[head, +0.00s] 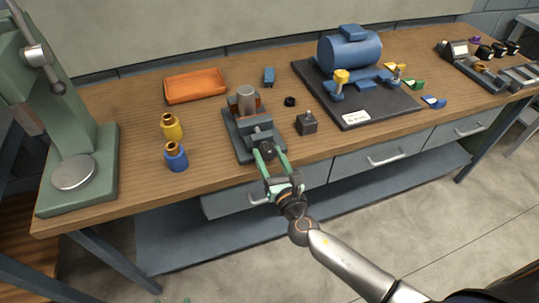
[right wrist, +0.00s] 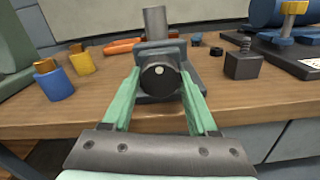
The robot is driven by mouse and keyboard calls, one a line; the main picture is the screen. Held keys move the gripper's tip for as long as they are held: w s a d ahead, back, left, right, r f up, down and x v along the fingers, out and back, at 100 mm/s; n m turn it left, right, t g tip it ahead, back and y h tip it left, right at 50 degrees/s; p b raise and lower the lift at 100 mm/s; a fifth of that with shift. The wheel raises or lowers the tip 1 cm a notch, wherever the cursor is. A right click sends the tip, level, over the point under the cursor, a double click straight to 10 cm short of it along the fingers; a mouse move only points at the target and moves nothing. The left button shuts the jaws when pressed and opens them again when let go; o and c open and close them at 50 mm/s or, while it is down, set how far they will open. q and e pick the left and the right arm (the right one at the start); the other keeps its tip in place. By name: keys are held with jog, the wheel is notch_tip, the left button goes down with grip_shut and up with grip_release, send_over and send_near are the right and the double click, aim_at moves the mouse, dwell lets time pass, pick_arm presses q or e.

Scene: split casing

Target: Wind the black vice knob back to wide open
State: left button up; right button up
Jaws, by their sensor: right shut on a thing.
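The black vice knob (right wrist: 160,78) faces me at the front of the grey vice (right wrist: 185,60) in the right wrist view. In the head view the knob (head: 266,151) is at the front end of the vice (head: 240,138), by the table's front edge. A grey metal cylinder (head: 246,98) stands upright at the vice's jaws. My right gripper (head: 264,160) has its green fingers on either side of the knob, shut on it; the fingers also show in the right wrist view (right wrist: 160,90). The exact jaw gap is hard to see. My left gripper is not in view.
A yellow pot (head: 172,127) and a blue pot (head: 176,158) stand left of the vice. A dark block (head: 306,123) and a black ring (head: 290,101) lie to its right. An orange tray (head: 195,86) is behind. A green press (head: 75,150) stands far left, a blue motor (head: 349,52) right.

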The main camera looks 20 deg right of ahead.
jog(key=shift+r, duration=0.1)
jog(key=o, duration=1.4)
jog(key=shift+c, duration=0.2)
jog(key=s+b, duration=0.2)
jog(key=s, duration=1)
jog(key=shift+s+d, duration=0.2)
jog(key=shift+d, duration=0.05)
